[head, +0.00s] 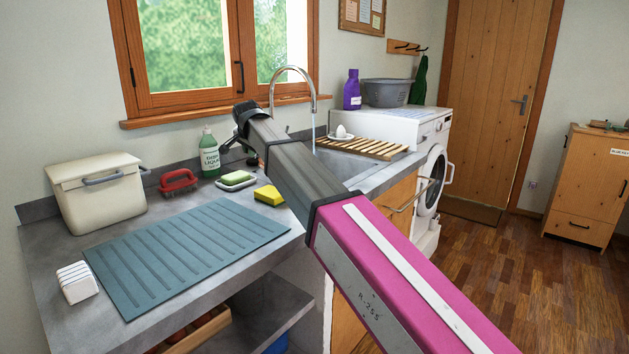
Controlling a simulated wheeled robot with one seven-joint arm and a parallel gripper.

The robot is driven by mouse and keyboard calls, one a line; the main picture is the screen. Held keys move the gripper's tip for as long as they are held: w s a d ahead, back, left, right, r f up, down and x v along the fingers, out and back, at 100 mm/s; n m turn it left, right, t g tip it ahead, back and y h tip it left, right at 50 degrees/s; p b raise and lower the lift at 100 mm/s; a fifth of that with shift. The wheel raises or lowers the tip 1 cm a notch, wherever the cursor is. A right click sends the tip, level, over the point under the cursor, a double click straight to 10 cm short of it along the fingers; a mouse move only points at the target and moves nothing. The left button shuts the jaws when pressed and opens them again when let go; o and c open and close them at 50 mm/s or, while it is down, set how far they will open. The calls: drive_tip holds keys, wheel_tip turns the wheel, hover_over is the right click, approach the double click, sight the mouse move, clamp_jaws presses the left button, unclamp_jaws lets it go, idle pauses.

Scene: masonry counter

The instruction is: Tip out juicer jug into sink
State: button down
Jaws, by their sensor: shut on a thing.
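The sink (340,165) is set in the grey counter, and my arm covers much of it. The tap (313,90) arches over it, with a pale stream of water below its spout. A white juicer top with a pointed cone (341,132) sits on the slatted wooden rack right of the sink. I cannot see the juicer jug. My arm runs from the lower right up to a dark joint near the window, and dark links drop behind it.
A green soap bottle (209,153), red brush (178,182), soap dish (236,181) and yellow sponge (269,195) stand close left of my arm. A ribbed blue mat (188,250) and cream bin (97,192) lie further left. A purple bottle (352,90) and grey tub (386,92) top the washing machine (430,178).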

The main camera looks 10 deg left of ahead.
drive_tip(key=shift+s+a+f+n+h, duration=0.15)
drive_tip(key=shift+a+f+h, duration=0.2)
drive_tip(key=shift+a, duration=0.15)
drive_tip(key=shift+s+a+f+n+h, duration=0.2)
drive_tip(key=shift+a+h, duration=0.15)
drive_tip(key=shift+a, duration=0.15)
drive_tip(key=shift+s+a+n+t+h+b, duration=0.3)
drive_tip(key=shift+a+t+h+b, duration=0.3)
drive_tip(key=shift+a, duration=0.25)
drive_tip(key=shift+s+a+f+n+t+h, duration=0.15)
drive_tip(key=shift+a+f+t+h, duration=0.1)
drive_tip(key=shift+f+h, duration=0.25)
drive_tip(key=shift+s+a+f+n+t+h, duration=0.15)
drive_tip(key=shift+a+f+h, duration=0.1)
drive_tip(key=shift+f+h, duration=0.25)
drive_tip(key=shift+d, duration=0.15)
